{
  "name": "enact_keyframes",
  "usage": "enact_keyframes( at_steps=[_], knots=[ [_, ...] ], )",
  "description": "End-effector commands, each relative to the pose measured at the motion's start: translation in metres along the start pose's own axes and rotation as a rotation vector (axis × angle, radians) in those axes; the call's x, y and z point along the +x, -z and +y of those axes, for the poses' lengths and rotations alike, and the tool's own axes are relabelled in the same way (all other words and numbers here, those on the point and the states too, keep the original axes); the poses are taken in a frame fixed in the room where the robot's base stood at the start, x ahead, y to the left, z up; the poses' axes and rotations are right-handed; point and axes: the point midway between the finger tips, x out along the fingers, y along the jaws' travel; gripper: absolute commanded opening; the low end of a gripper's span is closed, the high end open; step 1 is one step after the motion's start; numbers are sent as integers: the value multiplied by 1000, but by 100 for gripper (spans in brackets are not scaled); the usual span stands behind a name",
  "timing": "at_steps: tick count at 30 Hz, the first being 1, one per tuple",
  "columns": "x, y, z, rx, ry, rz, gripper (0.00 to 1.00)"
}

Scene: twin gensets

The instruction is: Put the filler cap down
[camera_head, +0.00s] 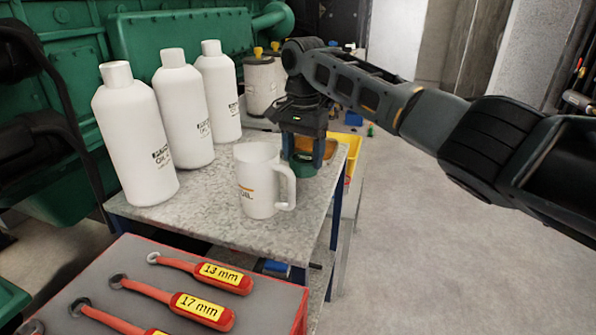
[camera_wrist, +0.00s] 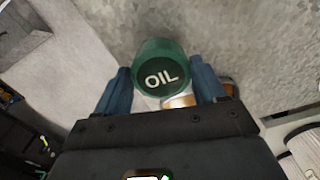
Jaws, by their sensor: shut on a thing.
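The filler cap (camera_wrist: 161,78) is a round green cap marked "OIL" in the wrist view. My gripper (camera_wrist: 163,88) has one blue finger on each side of it and is shut on it. In the head view my gripper (camera_head: 303,150) points down near the far right part of the grey metal table (camera_head: 205,215), behind the white jug. The green cap (camera_head: 301,168) shows between the fingertips, close to the tabletop. I cannot tell whether it touches the table.
A white jug (camera_head: 262,180) with a handle stands just in front of my gripper. Several white oil bottles (camera_head: 135,140) stand along the left side. Whitish canisters (camera_head: 262,85) with yellow tops stand behind. A tray of red-handled wrenches (camera_head: 200,267) is at the front. The table's right edge is close.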

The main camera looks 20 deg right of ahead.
Motion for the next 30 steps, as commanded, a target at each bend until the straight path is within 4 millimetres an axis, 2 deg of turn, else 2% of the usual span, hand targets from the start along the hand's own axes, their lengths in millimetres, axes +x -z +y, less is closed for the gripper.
enact_keyframes(
  at_steps=[7,15,26,27,30],
  knots=[
    [12,-6,-7,0,-1,1,34],
    [44,-5,-6,0,-1,1,34],
    [47,-6,-7,0,0,1,34],
    [47,-5,-7,0,0,2,74],
    [47,-5,-7,0,0,2,84]
  ],
)
